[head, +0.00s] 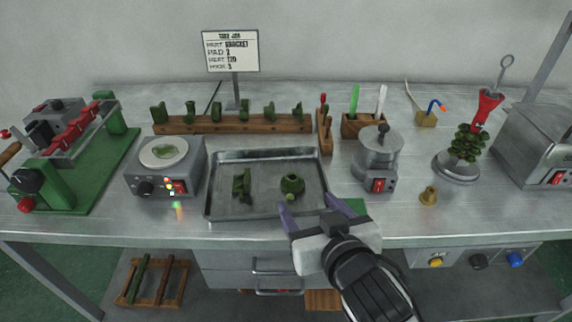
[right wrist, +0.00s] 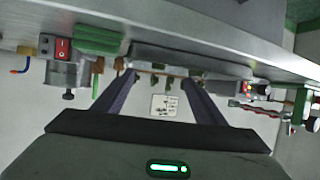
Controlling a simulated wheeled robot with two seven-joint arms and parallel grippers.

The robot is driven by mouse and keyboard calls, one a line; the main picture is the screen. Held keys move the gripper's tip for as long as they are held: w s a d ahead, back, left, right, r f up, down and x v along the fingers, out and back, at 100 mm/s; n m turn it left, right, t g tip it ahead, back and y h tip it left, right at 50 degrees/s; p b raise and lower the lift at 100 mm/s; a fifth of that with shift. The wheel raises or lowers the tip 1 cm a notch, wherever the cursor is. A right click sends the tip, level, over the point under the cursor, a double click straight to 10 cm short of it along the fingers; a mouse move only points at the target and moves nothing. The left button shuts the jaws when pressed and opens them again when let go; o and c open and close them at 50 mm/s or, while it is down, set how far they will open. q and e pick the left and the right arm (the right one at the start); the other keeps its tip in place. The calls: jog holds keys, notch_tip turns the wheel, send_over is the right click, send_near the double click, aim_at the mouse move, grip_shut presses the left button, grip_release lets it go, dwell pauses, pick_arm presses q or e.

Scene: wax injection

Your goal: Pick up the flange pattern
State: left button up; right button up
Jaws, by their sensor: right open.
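The flange pattern appears to be the round dark green piece with a raised hub (head: 292,184), in the right half of the grey metal tray (head: 265,156). A second green pattern, upright and bracket-like (head: 242,185), stands to its left in the tray. My right gripper (head: 306,203) is open and empty at the tray's front right edge, nearer to me than the round piece. Its two purple fingers also show spread apart in the right wrist view (right wrist: 160,88), where I cannot make out the round piece. My left gripper is out of view.
A hot plate (head: 165,172) stands left of the tray, and a metal pot (head: 378,160) stands to the right. A wooden rack (head: 235,124) with several green patterns is behind.

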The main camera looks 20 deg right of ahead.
aim_at(294, 182)
jog(key=shift+w+d, duration=0.1)
jog(key=shift+w, duration=1.1)
jog(key=shift+x, duration=1.1)
jog(key=shift+w+f, duration=0.3)
jog(key=shift+w, duration=0.25)
jog(key=x, duration=0.5)
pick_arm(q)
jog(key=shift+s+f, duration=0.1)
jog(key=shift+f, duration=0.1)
pick_arm(e)
jog(key=shift+c, duration=0.5)
jog(key=c, duration=1)
